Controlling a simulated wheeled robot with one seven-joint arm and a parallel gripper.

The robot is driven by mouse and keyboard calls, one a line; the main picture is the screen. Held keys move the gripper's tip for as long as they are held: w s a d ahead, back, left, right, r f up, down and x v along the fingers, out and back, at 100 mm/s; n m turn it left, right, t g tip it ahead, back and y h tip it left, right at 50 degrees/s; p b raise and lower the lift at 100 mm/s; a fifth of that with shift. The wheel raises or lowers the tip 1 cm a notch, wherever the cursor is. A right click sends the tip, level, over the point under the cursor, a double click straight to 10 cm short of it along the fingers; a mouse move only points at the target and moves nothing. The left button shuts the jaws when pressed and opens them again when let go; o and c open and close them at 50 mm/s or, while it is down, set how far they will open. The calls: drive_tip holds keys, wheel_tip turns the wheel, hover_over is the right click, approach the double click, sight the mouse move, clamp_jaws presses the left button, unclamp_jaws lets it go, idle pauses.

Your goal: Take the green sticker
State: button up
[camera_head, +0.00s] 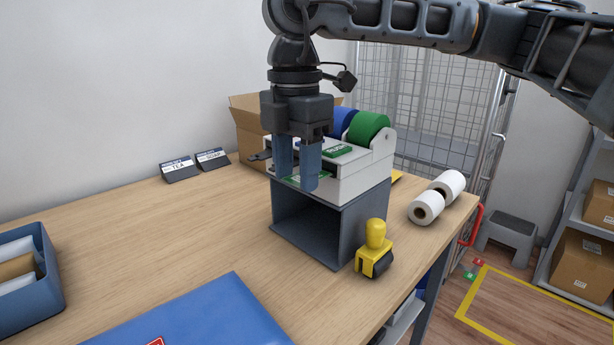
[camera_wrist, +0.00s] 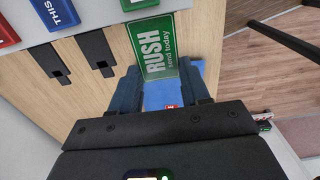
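The green sticker (camera_wrist: 155,47), printed "RUSH send today", sticks out from the front of the white label dispenser (camera_head: 362,178). In the head view only part of the green sticker (camera_head: 296,177) shows between my fingers. My gripper (camera_head: 297,182) points down in front of the dispenser. In the wrist view my gripper (camera_wrist: 161,78) is open, with one finger on each side of the sticker's outer end. I cannot tell whether either finger touches it.
Green (camera_head: 368,128) and blue (camera_head: 343,119) rolls sit on the dispenser, which stands on a grey open box (camera_head: 362,218). A yellow-handled roller (camera_head: 375,250) stands to its right. White rolls (camera_head: 425,207) lie farther right.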

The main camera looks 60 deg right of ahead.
drive_tip(key=shift+r, duration=0.1)
idle(0.4)
drive_tip(key=shift+w+a+r, duration=0.1)
drive_tip(key=shift+a+r, duration=0.2)
drive_tip(key=shift+r, duration=0.4)
drive_tip(key=shift+w+a+r, duration=0.1)
drive_tip(key=shift+a+r, duration=0.2)
drive_tip(key=shift+r, duration=0.4)
drive_tip(key=shift+r+p, duration=0.2)
drive_tip(key=shift+p, duration=0.1)
wheel_tip(320, 180, up, 9)
drive_tip(key=d+p, duration=0.1)
drive_tip(key=p, duration=0.6)
drive_tip(key=shift+s+f, duration=0.2)
drive_tip(key=shift+d, duration=0.1)
